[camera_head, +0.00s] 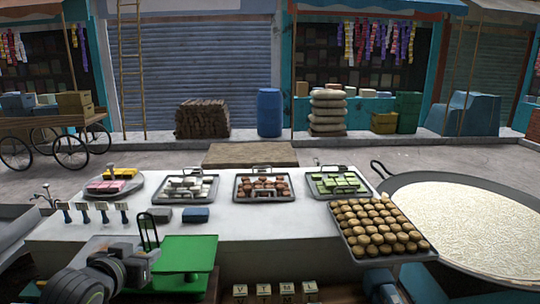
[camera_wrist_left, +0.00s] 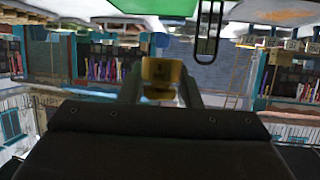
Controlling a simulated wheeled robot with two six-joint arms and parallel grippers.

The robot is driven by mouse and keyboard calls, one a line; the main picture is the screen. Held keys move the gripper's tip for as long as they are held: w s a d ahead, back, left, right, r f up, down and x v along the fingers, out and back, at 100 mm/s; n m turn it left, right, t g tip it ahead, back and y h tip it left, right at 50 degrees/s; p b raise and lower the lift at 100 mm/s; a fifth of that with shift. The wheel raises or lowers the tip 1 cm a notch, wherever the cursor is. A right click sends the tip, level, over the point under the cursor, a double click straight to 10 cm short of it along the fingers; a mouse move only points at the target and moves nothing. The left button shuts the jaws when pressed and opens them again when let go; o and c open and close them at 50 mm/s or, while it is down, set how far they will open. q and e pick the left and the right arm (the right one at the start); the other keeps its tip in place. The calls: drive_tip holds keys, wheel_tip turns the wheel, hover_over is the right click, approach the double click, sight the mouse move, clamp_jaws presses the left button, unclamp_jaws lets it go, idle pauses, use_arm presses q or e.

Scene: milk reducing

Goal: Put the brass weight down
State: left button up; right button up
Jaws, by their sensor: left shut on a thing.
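The brass weight (camera_wrist_left: 160,70) shows in the left wrist view as a small gold block between the two fingers of my left gripper (camera_wrist_left: 160,92), which is shut on it. In the head view my left gripper (camera_head: 142,262) is at the lower left, beside the left edge of a green flat pan (camera_head: 186,254). The weight itself is hard to make out there, and I cannot tell whether it touches anything. A black wire loop (camera_head: 148,232) stands behind the gripper; a dark loop also shows in the wrist view.
A white counter (camera_head: 275,222) holds trays of sweets, including a green-sweet tray (camera_head: 338,183), and a blue box (camera_head: 195,215). A tray of round brown sweets (camera_head: 380,225) overhangs at right, beside a wide milk pan (camera_head: 470,225). Lettered blocks (camera_head: 275,290) sit at the front.

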use_arm(q)
drive_tip(key=s+d+f+n+y+b, duration=0.1)
drive_tip(key=s+d+f+b, duration=0.5)
drive_tip(key=b, duration=0.6)
wheel_tip(320, 180, down, 2)
drive_tip(key=shift+s+d+f, duration=0.2)
drive_tip(key=shift+s+d, duration=0.1)
drive_tip(key=shift+d, duration=0.05)
drive_tip(key=shift+w, duration=0.1)
